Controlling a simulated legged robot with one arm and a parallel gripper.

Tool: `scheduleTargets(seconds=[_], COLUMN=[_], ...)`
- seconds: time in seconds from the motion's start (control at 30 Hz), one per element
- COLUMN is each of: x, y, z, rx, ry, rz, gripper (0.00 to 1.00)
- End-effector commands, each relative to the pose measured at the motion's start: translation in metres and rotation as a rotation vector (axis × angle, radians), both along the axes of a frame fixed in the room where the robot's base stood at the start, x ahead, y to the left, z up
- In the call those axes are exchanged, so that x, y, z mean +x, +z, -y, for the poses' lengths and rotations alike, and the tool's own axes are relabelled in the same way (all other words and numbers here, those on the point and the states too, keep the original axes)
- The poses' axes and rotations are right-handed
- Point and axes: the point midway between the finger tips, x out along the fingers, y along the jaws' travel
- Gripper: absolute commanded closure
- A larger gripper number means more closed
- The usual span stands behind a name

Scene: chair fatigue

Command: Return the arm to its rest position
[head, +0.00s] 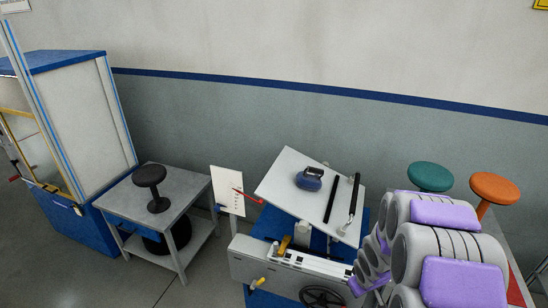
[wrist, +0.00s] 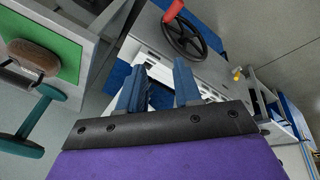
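My gripper (wrist: 159,88) shows in the wrist view as two blue fingers standing apart, with nothing held between them. Past the fingers are a light machine bed and a black handwheel (wrist: 183,37) with a red part above it. In the head view my grey and purple arm fills the lower right, in front of the test machine (head: 270,266). I cannot make out the gripper's fingertips there. A tilted white board (head: 285,165) on the machine carries a dark blue device (head: 309,179) and two dark bars.
A black stool (head: 150,176) stands on a grey table (head: 183,190) at left, beside a blue and white cabinet (head: 85,120). A green stool (head: 430,176) and an orange stool (head: 495,188) stand behind my arm. A white panel (head: 228,188) stands between table and machine. Floor is clear at front left.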

Motion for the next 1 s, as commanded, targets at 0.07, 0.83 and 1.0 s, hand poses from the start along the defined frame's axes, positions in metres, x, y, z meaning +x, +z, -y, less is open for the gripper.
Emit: scheduleTargets(seconds=[0.07,0.83,1.0], x=[-0.011,-0.219,-0.272], y=[0.027,0.195,0.214], z=[-0.001,-0.076,-0.100], rx=[-0.019,0.035,0.083], ry=[-0.041,-0.393,-0.426], rz=[-0.014,-0.289,-0.360], gripper=[0.66,0.66,0.66])
